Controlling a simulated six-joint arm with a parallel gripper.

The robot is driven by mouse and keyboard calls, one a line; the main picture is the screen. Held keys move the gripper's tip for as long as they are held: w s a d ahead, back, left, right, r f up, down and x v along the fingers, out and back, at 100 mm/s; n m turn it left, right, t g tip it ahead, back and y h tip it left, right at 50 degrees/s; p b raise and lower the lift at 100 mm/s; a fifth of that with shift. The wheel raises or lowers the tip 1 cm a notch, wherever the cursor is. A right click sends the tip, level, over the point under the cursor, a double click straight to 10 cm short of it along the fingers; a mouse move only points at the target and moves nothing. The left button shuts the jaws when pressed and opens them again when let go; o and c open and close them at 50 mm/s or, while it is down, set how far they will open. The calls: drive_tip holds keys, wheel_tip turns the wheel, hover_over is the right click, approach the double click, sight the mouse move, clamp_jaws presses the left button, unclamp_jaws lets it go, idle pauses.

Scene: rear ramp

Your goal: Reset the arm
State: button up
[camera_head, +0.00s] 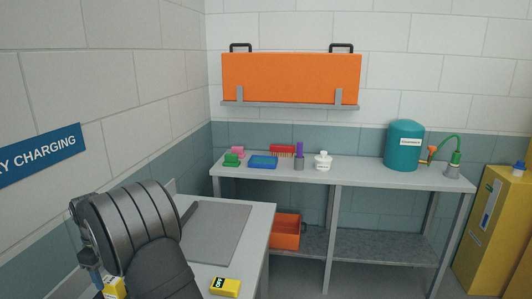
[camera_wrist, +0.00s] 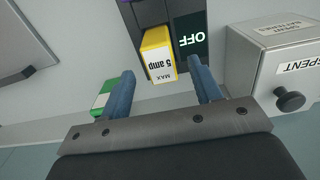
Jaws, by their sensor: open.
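My gripper (camera_wrist: 160,66) shows in the wrist view with its two blue fingers spread apart and nothing held between them. In the head view, a dark grey and black arm that appears to be mine (camera_head: 140,225) fills the lower left, over the near grey table (camera_head: 255,225). The fingers are not clearly seen there.
A grey box labelled "SPENT" (camera_wrist: 275,65) with a black knob is close right of the fingers. A green item (camera_wrist: 100,101) is by the left finger. The back bench (camera_head: 360,174) holds small coloured items and a teal tank (camera_head: 404,148). A yellow cabinet (camera_head: 495,230) stands right.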

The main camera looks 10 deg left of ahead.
drive_tip(key=w+d+m, duration=0.1)
drive_tip(key=w+d, duration=0.4)
drive_tip(key=shift+w+d+r+m, duration=0.2)
drive_tip(key=shift+w+m, duration=0.15)
drive_tip(key=shift+m, duration=0.05)
